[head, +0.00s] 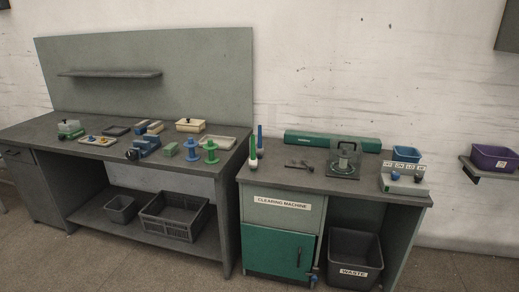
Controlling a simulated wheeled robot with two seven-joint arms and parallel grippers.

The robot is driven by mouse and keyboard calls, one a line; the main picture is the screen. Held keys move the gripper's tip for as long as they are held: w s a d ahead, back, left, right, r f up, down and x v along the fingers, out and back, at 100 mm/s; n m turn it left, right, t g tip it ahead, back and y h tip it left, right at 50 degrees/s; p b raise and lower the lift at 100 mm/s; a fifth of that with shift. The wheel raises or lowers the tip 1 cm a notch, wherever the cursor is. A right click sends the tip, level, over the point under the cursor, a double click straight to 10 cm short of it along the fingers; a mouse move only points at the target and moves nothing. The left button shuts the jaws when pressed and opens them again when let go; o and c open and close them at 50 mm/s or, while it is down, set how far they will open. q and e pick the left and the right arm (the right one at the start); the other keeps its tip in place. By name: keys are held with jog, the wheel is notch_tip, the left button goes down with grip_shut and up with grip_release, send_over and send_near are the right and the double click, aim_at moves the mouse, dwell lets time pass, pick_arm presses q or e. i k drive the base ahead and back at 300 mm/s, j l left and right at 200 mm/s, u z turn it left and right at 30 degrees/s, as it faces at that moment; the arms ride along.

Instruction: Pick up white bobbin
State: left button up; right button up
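I cannot clearly make out a white bobbin at this distance. On the left workbench (40,138), a blue spool (191,148) and a green spool (211,152) stand upright near the right front edge. At the left end of the right-hand cabinet, a green upright piece (253,147) and a blue upright piece (260,134) stand with small whitish parts at their bases; I cannot tell what these are. A pale tray (232,141) lies behind the spools. Neither of my grippers is in view.
A waste bin (354,271) stands below. A purple bin (493,157) sits on a wall shelf. The floor in front is clear.

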aim_at(252, 161)
jog(key=i+l+z, duration=0.2)
jog(key=i, duration=0.45)
jog(key=i+j+z, duration=0.15)
jog(key=i, duration=0.45)
jog(key=i+z, duration=0.2)
jog(key=i, duration=0.45)
jog(key=i+j+z, duration=0.15)
jog(key=i, duration=0.5)
